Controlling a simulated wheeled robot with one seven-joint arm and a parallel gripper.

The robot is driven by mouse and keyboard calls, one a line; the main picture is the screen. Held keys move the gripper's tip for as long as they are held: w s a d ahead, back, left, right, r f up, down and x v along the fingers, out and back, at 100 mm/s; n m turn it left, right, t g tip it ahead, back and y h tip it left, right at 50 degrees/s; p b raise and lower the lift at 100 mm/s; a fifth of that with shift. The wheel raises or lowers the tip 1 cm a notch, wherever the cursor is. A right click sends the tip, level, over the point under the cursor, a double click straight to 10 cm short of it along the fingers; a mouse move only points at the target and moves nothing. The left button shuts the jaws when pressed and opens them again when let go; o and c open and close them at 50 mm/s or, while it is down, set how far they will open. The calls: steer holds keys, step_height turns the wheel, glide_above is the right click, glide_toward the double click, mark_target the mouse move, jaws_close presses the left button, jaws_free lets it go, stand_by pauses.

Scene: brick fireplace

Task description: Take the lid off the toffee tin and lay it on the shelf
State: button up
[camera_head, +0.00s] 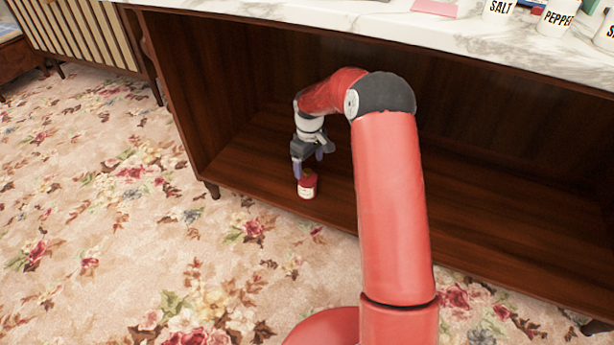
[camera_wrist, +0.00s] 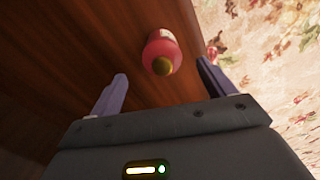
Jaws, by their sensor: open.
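The toffee tin (camera_head: 307,192) is a small can with a pale body and a red lid (camera_head: 308,180) on top. It stands upright near the front edge of the wooden shelf (camera_head: 490,200). The lid sits on the tin.
A marble top (camera_head: 400,22) roofs the shelf space, with a salt jar (camera_head: 499,8) and pepper jar (camera_head: 557,17) on it. The cabinet's left side wall (camera_head: 180,90) stands left of my gripper. The shelf to the right looks bare, partly hidden by my arm. Floral carpet (camera_head: 120,250) lies in front.

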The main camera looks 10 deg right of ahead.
mark_target(307, 171)
steer(key=f, duration=0.2)
steer(key=f+b, duration=0.1)
steer(key=f, duration=0.1)
steer(key=shift+a+f, duration=0.2)
steer(key=shift+f, duration=0.1)
steer(key=shift+w, duration=0.1)
steer(key=c, duration=1.1)
steer(key=shift+o, duration=0.2)
steer(key=shift+r, duration=0.1)
